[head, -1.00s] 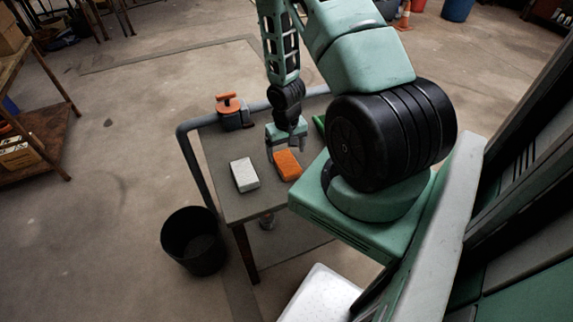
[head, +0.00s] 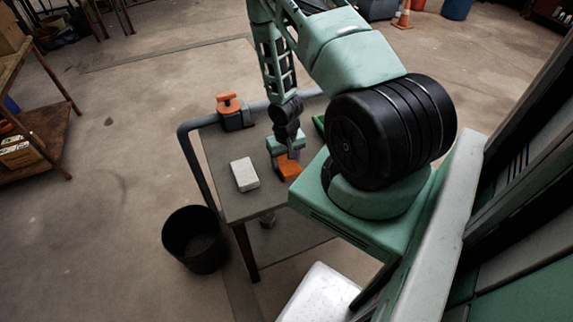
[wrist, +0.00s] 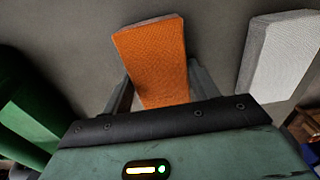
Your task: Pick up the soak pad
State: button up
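An orange pad (head: 289,170) with a greyish edge lies on the grey table, and it fills the middle of the wrist view (wrist: 155,60). I take it to be the soak pad; no label shows. My gripper (head: 287,158) is down at the pad, pointing at the table. In the wrist view one finger stands on each side of the pad, close to its long sides. Whether the fingers press on it or leave a thin gap cannot be told. Their tips are partly hidden by the pad.
A pale grey-white block (head: 245,174) lies left of the pad on the table (head: 222,198). A green object (wrist: 25,110) is at the wrist view's left. A black bin (head: 195,240) stands on the floor.

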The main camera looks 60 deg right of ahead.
aim_at(286, 161)
jog(key=shift+r, duration=0.1)
notch_tip(286, 161, up, 10)
jog(key=shift+b, duration=0.4)
dwell(0.4)
